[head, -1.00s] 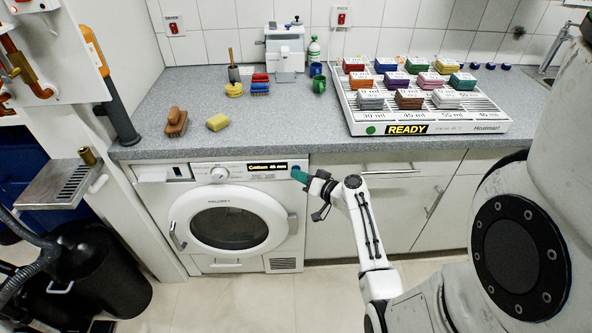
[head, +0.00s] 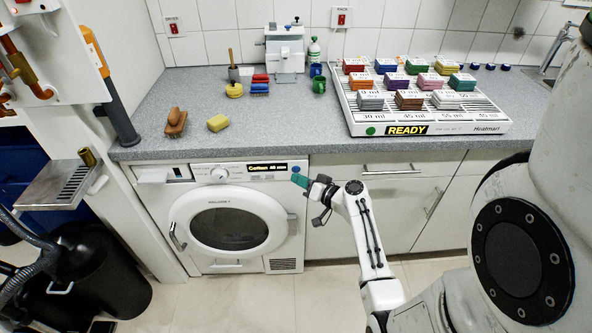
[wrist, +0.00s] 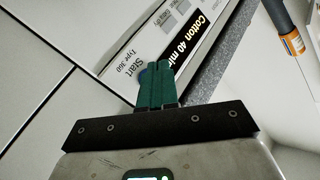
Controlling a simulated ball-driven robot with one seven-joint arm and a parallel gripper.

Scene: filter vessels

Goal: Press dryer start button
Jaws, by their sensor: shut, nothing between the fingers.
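The white dryer (head: 258,225) stands under the counter with its round door shut. Its display (head: 267,167) reads "Cotton 40 min" and shows large in the wrist view (wrist: 186,42). The blue round start button (head: 296,168) is at the right end of the panel. In the wrist view the "Start" label (wrist: 135,66) is beside a sliver of the blue button (wrist: 143,74), mostly hidden behind my fingers. My gripper (head: 297,179) has teal fingers, shut and empty, just below and in front of the button. The fingers also show in the wrist view (wrist: 157,82). I cannot tell whether they touch it.
The counter edge (head: 230,150) runs just above the panel. White cabinet doors (head: 345,215) are to the right. On the counter are a brush (head: 176,121), a yellow sponge (head: 218,123) and a "READY" rack (head: 470,128). A black bin (head: 105,275) is at left.

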